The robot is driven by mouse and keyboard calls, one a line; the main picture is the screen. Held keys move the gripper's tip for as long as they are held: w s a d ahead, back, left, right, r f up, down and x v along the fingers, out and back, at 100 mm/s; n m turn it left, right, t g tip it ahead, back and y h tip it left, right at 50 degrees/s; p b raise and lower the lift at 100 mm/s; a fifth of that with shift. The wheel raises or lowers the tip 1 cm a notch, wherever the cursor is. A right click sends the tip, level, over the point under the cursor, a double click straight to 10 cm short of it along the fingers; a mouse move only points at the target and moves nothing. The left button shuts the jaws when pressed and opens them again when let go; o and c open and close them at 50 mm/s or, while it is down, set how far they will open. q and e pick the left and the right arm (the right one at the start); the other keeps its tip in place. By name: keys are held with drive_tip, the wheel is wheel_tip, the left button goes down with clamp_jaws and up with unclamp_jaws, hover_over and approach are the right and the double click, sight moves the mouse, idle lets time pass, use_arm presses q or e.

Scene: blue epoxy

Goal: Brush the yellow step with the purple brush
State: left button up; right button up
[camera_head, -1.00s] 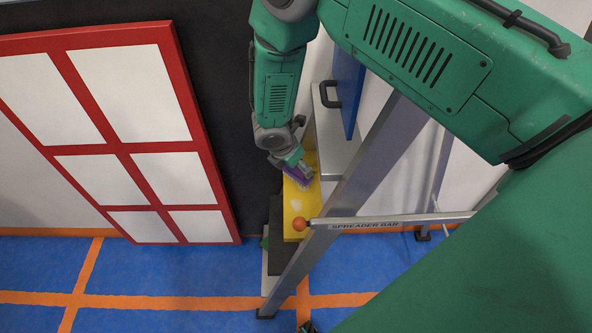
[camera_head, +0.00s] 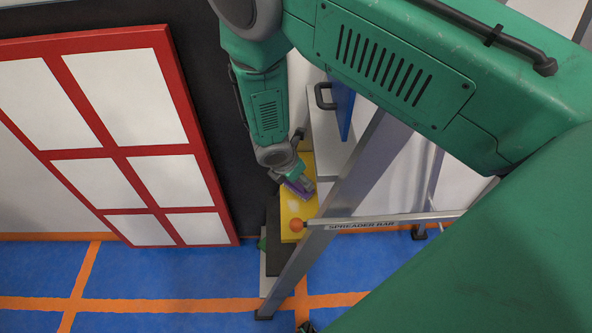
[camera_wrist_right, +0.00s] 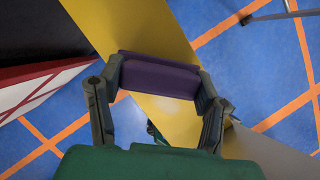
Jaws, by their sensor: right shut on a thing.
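The yellow step (camera_head: 292,229) is a narrow board on the ladder, with a pale whitish patch near its middle. My right gripper (camera_head: 297,182) is shut on the purple brush (camera_head: 300,190), over the step's upper part in the head view. In the right wrist view, the fingers of my right gripper (camera_wrist_right: 158,80) clasp the purple brush (camera_wrist_right: 158,68) at both ends. The brush lies across the yellow step (camera_wrist_right: 150,25), and a pale patch shows just below it. I cannot tell whether the bristles touch the step. My left gripper is not recognisable.
A slanted ladder rail (camera_head: 330,205) stands to the right. A red-framed panel (camera_head: 110,150) leans at left. Blue floor (camera_head: 170,275) with orange lines lies below.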

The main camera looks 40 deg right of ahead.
sight(301, 193)
drive_tip(key=shift+s+a+r, duration=0.1)
drive_tip(key=shift+s+a, duration=0.4)
drive_tip(key=shift+s, duration=0.3)
drive_tip(key=shift+s+a, duration=0.45)
drive_tip(key=shift+s, duration=0.3)
drive_tip(key=shift+s+a+f+b, duration=0.25)
drive_tip(key=shift+s+b, duration=0.1)
drive_tip(key=shift+b, duration=0.55)
drive_tip(key=shift+s+a+b, duration=0.3)
drive_tip(key=shift+s+b, duration=0.25)
drive_tip(key=shift+b, duration=0.6)
drive_tip(key=shift+s+a+b, duration=0.55)
drive_tip(key=shift+s+b, duration=0.1)
drive_tip(key=shift+b, duration=0.3)
drive_tip(key=shift+s+a, duration=0.1)
drive_tip(key=shift+c, duration=0.5)
drive_tip(key=shift+r, duration=0.25)
